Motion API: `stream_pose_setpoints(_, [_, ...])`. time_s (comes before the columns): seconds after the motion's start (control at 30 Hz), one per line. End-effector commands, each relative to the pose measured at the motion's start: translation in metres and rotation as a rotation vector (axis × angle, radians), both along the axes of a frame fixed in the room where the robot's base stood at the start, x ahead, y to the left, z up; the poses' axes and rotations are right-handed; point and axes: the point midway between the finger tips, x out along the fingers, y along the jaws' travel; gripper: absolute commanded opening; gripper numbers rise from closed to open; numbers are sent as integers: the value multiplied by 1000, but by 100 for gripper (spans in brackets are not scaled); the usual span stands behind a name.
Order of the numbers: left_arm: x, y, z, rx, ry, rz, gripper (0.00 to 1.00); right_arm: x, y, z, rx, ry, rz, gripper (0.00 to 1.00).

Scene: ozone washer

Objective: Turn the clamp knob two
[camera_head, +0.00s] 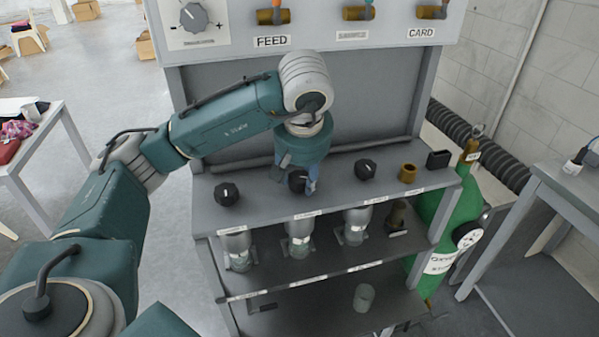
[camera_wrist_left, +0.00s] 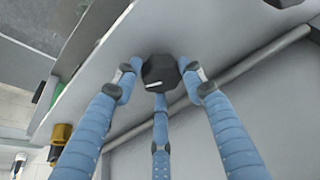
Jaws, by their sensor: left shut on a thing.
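Three black clamp knobs stand in a row on the grey top shelf (camera_head: 260,205) of the washer bench. The middle knob (camera_head: 295,181) is clamp knob two, partly hidden behind my gripper. My left gripper (camera_head: 299,182) points down over it, shut on it with its blue fingers. In the left wrist view the black knob (camera_wrist_left: 160,72) sits between the blue fingers (camera_wrist_left: 160,84), and a white pointer line shows on its top. My right gripper is not in view.
The left knob (camera_head: 227,194) and right knob (camera_head: 366,169) stand close on either side. A brass fitting (camera_head: 408,173) and a black block (camera_head: 438,159) are further right. Glass vessels hang below the shelf. A green cylinder (camera_head: 455,210) stands at the right.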

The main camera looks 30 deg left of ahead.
Motion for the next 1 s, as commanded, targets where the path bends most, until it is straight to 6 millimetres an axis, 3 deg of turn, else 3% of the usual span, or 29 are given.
stream_pose_setpoints(0.03, [4,3,10,4,-19,53,14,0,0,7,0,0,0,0])
stream_pose_setpoints(0.1, [5,3,11,4,-20,120,14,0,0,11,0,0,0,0])
stream_pose_setpoints(1.0, [8,4,9,11,-15,981,14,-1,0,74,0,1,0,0])
